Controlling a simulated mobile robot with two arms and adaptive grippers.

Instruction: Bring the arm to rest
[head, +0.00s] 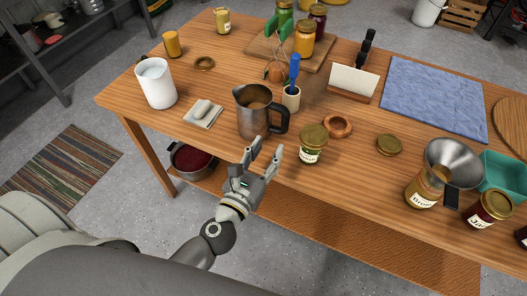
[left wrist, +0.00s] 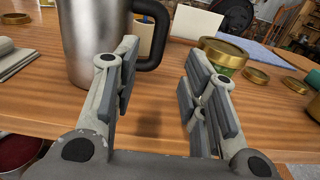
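My left gripper (head: 262,158) is open and empty near the front edge of the wooden table (head: 345,210). In the left wrist view its two fingers (left wrist: 160,85) stand apart with nothing between them. A steel pitcher (head: 252,118) with a dark handle stands upright just beyond the gripper; it also shows in the left wrist view (left wrist: 90,40). A jar with a gold lid (head: 312,143) stands to the right of the gripper, apart from it, and its lid shows in the left wrist view (left wrist: 222,50). My right gripper is in neither view.
A white jug (head: 156,84) and a folded cloth (head: 204,113) lie left of the pitcher. A cup with a blue-handled tool (head: 291,97) stands behind it. A red-filled pot (head: 189,160) sits below the tabletop.

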